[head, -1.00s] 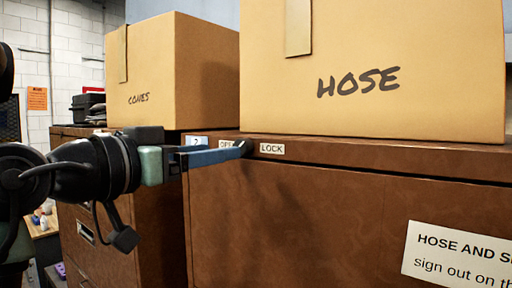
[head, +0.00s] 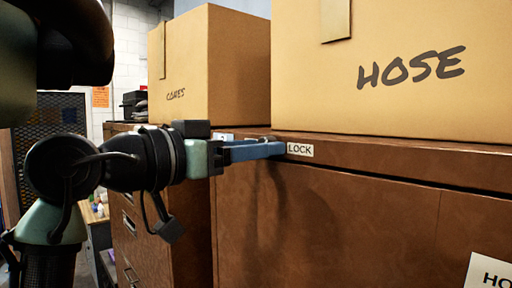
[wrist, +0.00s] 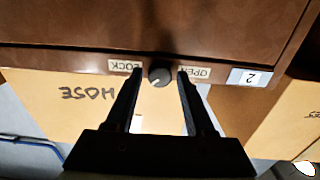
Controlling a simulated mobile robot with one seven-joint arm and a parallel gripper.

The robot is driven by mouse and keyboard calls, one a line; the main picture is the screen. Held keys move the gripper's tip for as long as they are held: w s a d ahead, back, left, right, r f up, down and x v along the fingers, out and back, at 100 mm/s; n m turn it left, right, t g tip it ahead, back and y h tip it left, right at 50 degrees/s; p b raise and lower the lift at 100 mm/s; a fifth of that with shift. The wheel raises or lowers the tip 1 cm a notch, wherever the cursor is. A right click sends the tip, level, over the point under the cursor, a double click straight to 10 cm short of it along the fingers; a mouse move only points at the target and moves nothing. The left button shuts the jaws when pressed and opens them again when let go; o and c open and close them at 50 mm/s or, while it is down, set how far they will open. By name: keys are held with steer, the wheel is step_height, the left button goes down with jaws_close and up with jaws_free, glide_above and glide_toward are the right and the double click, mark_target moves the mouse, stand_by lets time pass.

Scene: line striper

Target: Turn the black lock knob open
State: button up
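The black lock knob (wrist: 160,75) sits on the top rail of the brown cabinet (head: 350,210), between the LOCK label (wrist: 124,67) and the OPEN label (wrist: 197,73), which appear upside down in the wrist view. A small pale mark shows on the knob's face, too small to read its direction surely. My gripper (wrist: 159,73) is open, its two fingertips on either side of the knob with gaps visible. Whether the tips are level with it in depth I cannot tell. In the head view my gripper (head: 272,147) reaches the rail beside the LOCK label (head: 300,149); the knob and OPEN label are hidden there.
A HOSE box (head: 400,70) stands on the cabinet just above the rail. A CONES box (head: 215,65) stands on the cabinet to the left. A label "2" (wrist: 250,77) is beside OPEN.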

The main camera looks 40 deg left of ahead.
jaws_close()
steer(key=shift+r+n+p, duration=0.1)
steer(key=shift+n+p, duration=3.55)
steer(key=shift+n, duration=5.25)
